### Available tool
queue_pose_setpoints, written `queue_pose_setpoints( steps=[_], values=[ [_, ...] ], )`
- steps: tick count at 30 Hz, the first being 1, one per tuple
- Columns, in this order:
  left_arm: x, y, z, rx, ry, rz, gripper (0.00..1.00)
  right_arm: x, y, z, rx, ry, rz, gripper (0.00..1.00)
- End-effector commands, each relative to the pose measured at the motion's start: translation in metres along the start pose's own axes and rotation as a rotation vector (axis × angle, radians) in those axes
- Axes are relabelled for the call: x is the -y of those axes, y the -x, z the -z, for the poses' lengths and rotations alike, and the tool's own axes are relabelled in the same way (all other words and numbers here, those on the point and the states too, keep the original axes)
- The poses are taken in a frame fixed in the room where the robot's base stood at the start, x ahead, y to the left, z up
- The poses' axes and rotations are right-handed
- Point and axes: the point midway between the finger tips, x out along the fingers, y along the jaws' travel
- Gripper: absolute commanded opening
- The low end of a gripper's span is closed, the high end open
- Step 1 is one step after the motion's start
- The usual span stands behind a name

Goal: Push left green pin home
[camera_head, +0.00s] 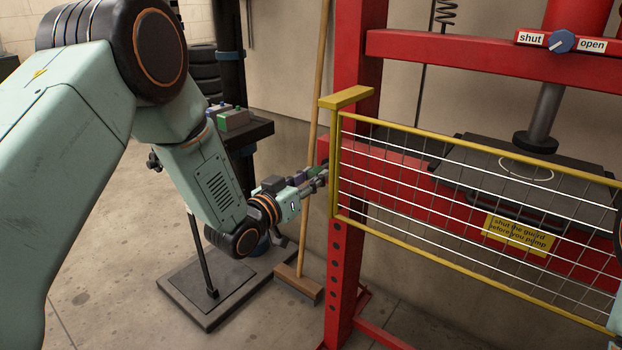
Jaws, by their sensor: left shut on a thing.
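My left gripper (318,181) is at the left side of the red press upright (345,250), level with the guard's left edge. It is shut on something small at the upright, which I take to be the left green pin. The pin is mostly hidden behind the fingers and the upright's edge, so I cannot tell how deep it sits. My right gripper is not in view; only a sliver of my right arm shows at the right edge.
A yellow-framed wire guard (430,136) stands across the press front, close to my left gripper. The press bed (470,165) lies behind it. A broom (300,284) leans behind the gripper. A pedestal stand (250,135) holds small boxes (236,119).

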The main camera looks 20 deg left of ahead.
Motion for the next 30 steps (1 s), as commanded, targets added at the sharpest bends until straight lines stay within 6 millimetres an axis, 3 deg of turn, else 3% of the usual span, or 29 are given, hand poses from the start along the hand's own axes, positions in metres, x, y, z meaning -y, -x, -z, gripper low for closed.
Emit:
queue_pose_setpoints(
  steps=[9,19,20,27,30],
  values=[
    [-0.001,-0.031,-0.003,0.005,-0.001,-0.001,0.00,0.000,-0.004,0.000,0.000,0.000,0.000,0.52],
    [-0.001,-0.035,0.000,0.001,-0.001,-0.001,0.00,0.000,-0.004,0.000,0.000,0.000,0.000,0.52],
    [-0.001,-0.035,0.000,0.001,-0.002,-0.001,0.32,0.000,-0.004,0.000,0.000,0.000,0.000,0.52],
    [-0.001,-0.034,-0.001,0.001,-0.001,-0.001,0.52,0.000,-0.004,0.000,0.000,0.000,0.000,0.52],
    [-0.001,-0.034,-0.001,0.001,0.000,0.000,0.53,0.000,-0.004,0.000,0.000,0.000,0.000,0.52]
  ],
)
